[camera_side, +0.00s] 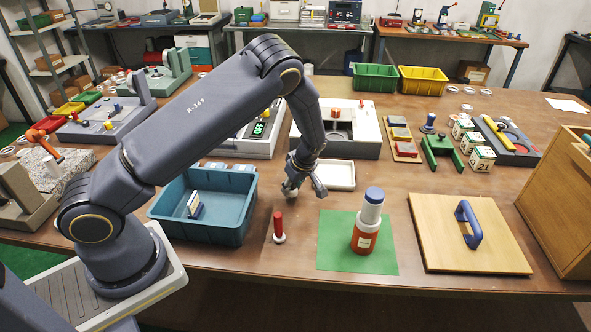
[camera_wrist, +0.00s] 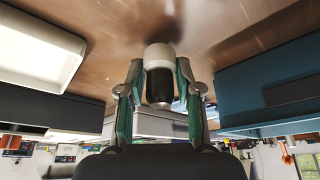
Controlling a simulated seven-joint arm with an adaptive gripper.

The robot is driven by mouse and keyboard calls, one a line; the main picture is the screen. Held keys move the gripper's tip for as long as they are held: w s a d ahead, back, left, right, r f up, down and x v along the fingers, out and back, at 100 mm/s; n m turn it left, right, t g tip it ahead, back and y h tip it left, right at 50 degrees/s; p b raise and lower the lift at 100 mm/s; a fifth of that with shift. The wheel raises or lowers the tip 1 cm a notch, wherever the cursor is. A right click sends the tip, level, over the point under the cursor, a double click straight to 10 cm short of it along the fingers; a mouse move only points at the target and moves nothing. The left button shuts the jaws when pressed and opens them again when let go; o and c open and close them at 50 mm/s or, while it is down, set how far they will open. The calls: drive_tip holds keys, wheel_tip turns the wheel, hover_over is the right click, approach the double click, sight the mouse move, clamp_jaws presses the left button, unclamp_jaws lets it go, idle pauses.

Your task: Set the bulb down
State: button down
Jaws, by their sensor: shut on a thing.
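My gripper (camera_side: 304,184) is low over the table between the blue-green bin and the white tray. In the wrist view my gripper (camera_wrist: 160,72) has its two green-padded fingers closed on the sides of the bulb (camera_wrist: 160,56). The bulb has a pale, rounded end pointing toward the tabletop and a dark section between the fingers. In the side view a small pale part of the bulb (camera_side: 291,190) shows at the fingertips; the rest is hidden. I cannot tell whether it touches the table.
The blue-green bin (camera_side: 196,236) stands left of my gripper. The shallow white tray (camera_side: 341,187) lies to its right. A red-handled piece (camera_side: 278,226) stands in front, with a red bottle (camera_side: 366,238) on a green mat (camera_side: 335,262). Bare table lies around the red-handled piece.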

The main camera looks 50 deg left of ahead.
drive_tip(key=shift+f, duration=0.55)
drive_tip(key=shift+f, duration=0.15)
drive_tip(key=c, duration=0.8)
unclamp_jaws()
drive_tip(key=s+d+r+m+t+h, duration=0.1)
drive_tip(key=s+d+r+m, duration=0.15)
drive_tip(key=r, duration=0.55)
drive_tip(key=s+d+r+m+h, duration=0.1)
drive_tip(key=s+d+r, duration=0.15)
drive_tip(key=r, duration=0.45)
drive_tip(key=s+d+r+m+t+h, duration=0.1)
drive_tip(key=s+d+r+m, duration=0.15)
drive_tip(key=r, duration=0.55)
drive_tip(key=s+d+r+m+t, duration=0.1)
drive_tip(key=s+r+m, duration=0.2)
drive_tip(key=s+m, duration=0.1)
drive_tip(key=s+d+r+m+t+h, duration=0.1)
drive_tip(key=s+r+m, duration=0.2)
drive_tip(key=s, duration=0.4)
drive_tip(key=s+d+r+m+t, duration=0.1)
drive_tip(key=s+r+m, duration=0.3)
drive_tip(key=s+m, duration=0.1)
drive_tip(key=shift+s+d+r+t, duration=0.1)
drive_tip(key=shift+s+d+t, duration=0.15)
drive_tip(key=shift+s, duration=0.25)
